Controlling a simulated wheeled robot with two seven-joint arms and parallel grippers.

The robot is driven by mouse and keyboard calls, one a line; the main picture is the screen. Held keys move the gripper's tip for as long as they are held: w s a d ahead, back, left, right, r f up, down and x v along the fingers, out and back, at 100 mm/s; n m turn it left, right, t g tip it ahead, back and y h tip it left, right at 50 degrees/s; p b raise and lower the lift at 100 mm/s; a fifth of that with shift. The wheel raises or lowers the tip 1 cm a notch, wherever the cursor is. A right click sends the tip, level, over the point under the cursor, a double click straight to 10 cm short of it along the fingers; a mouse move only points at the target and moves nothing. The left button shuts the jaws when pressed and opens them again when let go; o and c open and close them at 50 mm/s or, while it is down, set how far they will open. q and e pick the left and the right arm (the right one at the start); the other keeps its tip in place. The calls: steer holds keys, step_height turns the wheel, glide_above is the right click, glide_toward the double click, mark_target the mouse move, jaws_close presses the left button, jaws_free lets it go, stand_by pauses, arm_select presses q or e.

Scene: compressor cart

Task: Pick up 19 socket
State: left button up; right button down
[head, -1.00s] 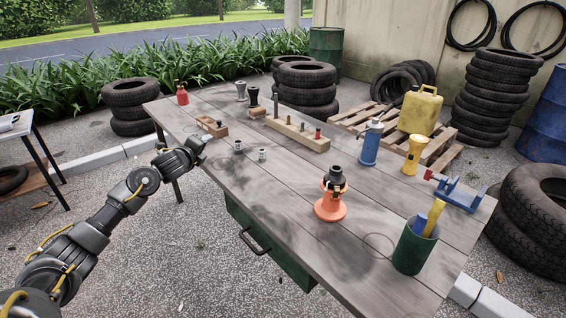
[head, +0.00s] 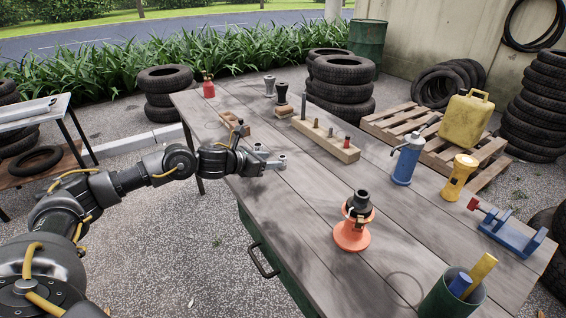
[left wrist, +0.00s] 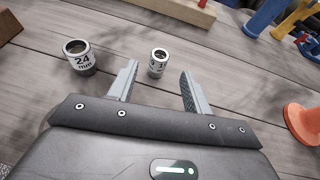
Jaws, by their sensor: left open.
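In the left wrist view, a small metal socket (left wrist: 158,63) stands on the bench, its label partly readable and starting with 1. It lies in line with the gap between the fingertips of my left gripper (left wrist: 158,70), which is open and empty. A larger socket marked 24 mm (left wrist: 80,58) stands to the left, outside the fingers. In the head view, my left gripper (head: 270,163) reaches over the bench's left edge, close to the small socket (head: 282,158). The 24 mm socket (head: 257,148) is just behind the fingers. My right gripper is not in view.
On the wooden bench (head: 320,205), a wooden block with pegs (head: 325,140) stands behind the sockets. An orange stand (head: 352,235) is nearer me, to the right. Bench around the sockets is mostly clear.

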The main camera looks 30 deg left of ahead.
mark_target(282, 157)
arm_select(q)
steer(key=shift+x, duration=3.2)
steer(key=shift+a, duration=0.1)
jaws_close()
